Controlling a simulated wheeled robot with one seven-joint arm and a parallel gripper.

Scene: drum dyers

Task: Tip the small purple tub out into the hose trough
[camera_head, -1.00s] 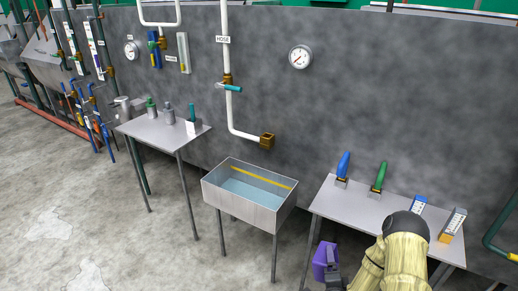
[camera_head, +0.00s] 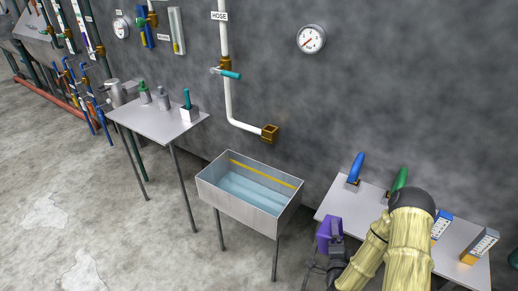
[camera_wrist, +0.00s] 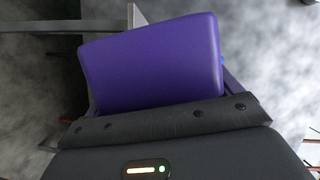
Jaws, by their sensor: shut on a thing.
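The small purple tub (camera_head: 327,229) is held in my gripper (camera_head: 334,246), in front of the left edge of the right-hand table. In the wrist view the tub (camera_wrist: 152,65) fills the space between the fingers, its flat purple side facing the camera; its inside is hidden there. The hose trough (camera_head: 250,205) is a grey metal basin on legs to the left of my gripper, with bluish water in it and a yellow line along its inner back wall. The tub is apart from the trough, to its right.
The right-hand table (camera_head: 375,207) carries a blue-handled tool (camera_head: 356,168), a green-handled tool (camera_head: 398,181) and small boxes. A white hose pipe (camera_head: 228,95) ends in a brass outlet (camera_head: 270,133) above the trough's back. The left table (camera_head: 150,122) holds several small items.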

